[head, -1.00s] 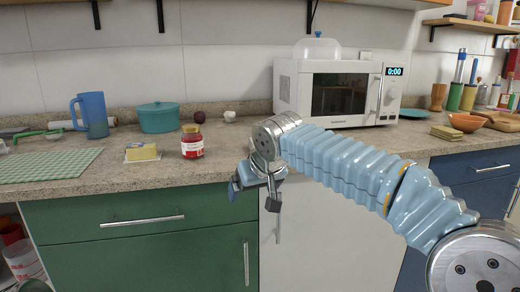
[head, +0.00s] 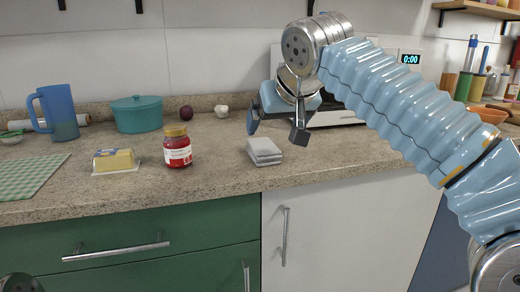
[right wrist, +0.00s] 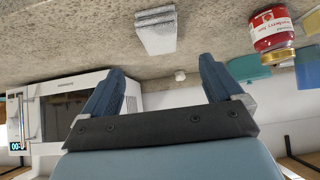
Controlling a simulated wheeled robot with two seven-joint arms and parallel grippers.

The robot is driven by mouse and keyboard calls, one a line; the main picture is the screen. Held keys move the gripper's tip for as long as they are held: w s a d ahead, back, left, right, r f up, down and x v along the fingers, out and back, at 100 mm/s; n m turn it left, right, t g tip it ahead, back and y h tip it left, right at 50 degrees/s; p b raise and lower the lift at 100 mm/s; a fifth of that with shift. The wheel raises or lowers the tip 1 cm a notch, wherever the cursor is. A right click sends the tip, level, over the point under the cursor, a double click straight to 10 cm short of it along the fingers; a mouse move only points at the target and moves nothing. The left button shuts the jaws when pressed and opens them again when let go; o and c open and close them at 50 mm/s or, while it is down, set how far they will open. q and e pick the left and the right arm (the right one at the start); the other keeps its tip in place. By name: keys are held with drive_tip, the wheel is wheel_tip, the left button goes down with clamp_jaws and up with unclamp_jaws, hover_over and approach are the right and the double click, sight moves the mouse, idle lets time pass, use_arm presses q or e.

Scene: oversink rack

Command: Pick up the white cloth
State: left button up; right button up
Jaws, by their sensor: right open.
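The white cloth (head: 264,151) is folded into a small flat stack on the counter, near its front edge and right of the red-labelled jar. It also shows in the right wrist view (right wrist: 157,32), ahead of the fingertips and roughly centred between them. My right gripper (head: 276,129) is open and empty, above the cloth and apart from it. Its two blue-grey fingers also show in the right wrist view (right wrist: 161,68). My left gripper is not in view.
The jar (head: 177,148) and the butter dish (head: 114,161) stand left of the cloth. A teal pot (head: 137,114) and a blue jug (head: 58,112) are farther back. The microwave (right wrist: 78,99) stands behind my right gripper. The counter right of the cloth is clear.

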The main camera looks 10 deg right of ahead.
sight(264, 146)
drive_tip(key=x, duration=1.1)
drive_tip(key=shift+w+f+b, duration=0.1)
drive_tip(key=shift+w+b, duration=0.05)
drive_tip(key=shift+b, duration=0.2)
drive_tip(key=c, duration=1)
drive_tip(key=shift+c, duration=0.2)
drive_tip(key=shift+r, duration=0.55)
drive_tip(key=r, duration=0.1)
drive_tip(key=r+p, duration=0.1)
drive_tip(key=r, duration=0.1)
drive_tip(key=shift+a+p, duration=0.25)
drive_tip(key=shift+p, duration=0.05)
drive_tip(key=s+a+r+p, duration=0.2)
drive_tip(key=s+a+r, duration=0.7)
drive_tip(key=s, duration=0.1)
drive_tip(key=shift+s+a, duration=0.1)
drive_tip(key=shift+s, duration=0.05)
